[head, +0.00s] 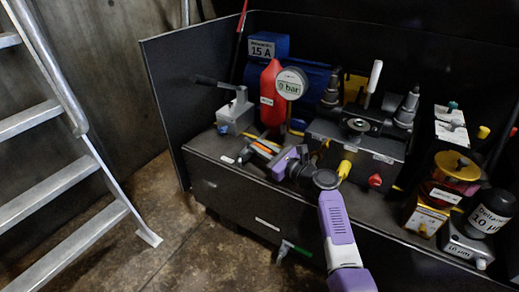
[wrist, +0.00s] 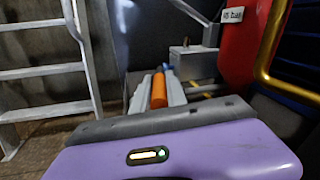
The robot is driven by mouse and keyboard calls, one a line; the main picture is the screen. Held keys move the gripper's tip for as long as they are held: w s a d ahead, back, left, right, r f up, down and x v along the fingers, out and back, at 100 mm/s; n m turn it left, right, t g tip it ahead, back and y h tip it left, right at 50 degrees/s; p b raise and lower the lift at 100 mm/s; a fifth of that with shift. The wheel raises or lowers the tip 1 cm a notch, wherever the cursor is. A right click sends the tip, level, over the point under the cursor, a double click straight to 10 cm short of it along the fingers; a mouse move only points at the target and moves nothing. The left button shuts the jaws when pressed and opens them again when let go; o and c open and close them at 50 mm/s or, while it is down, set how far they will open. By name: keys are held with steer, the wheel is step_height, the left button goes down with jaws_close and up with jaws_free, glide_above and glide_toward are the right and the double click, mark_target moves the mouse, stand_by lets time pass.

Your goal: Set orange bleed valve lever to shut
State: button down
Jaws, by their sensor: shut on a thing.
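The orange bleed valve lever (wrist: 159,89) shows in the wrist view as a short orange bar between the grey fingers of my gripper (wrist: 157,94). My gripper is shut on it. In the head view my gripper (head: 266,151) reaches in over the front of the bench top, left of the valve block, and the orange lever (head: 264,148) shows as a small patch at its fingers. The valve body under the lever is mostly hidden by my gripper. The lever's exact angle is hard to tell.
A red bottle (head: 271,95) and a round gauge (head: 291,84) stand just behind my gripper. A grey hand pump (head: 235,112) is to the left, the valve block (head: 357,140) to the right. A green-handled tap (head: 285,249) is on the bench front. A ladder (head: 70,120) stands left.

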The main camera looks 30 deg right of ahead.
mark_target(260, 145)
steer(key=c, duration=1.3)
jaws_free()
steer(key=shift+c, duration=0.2)
steer(key=shift+r, duration=0.1)
step_height(260, 145, up, 20)
steer(key=p, duration=1)
steer(key=shift+p, duration=0.3)
steer(key=shift+c, duration=0.5)
